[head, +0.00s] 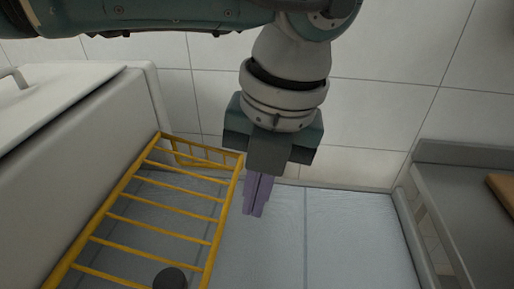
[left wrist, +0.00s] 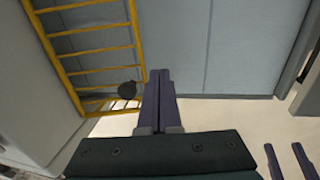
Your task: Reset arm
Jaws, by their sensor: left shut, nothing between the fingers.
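My left gripper (head: 258,195) hangs from the left arm, which comes in along the top of the head view. Its purple fingers point down and are closed together with nothing between them. The closed fingers also show in the left wrist view (left wrist: 160,75). In the head view the fingertips are just right of the yellow rack's upper right corner; I cannot tell whether they are at the same depth. In the left wrist view, two purple finger-like parts (left wrist: 290,161) show at the lower right corner; I cannot tell whether they belong to my right gripper.
A yellow barred rack (head: 163,217) stands beside a white oven-like unit (head: 110,150) at left. A dark round knob-like thing (head: 170,278) is at the bottom. A grey counter (head: 470,190) with a brown board (head: 503,190) stands at right. The bluish surface (head: 345,235) between is clear.

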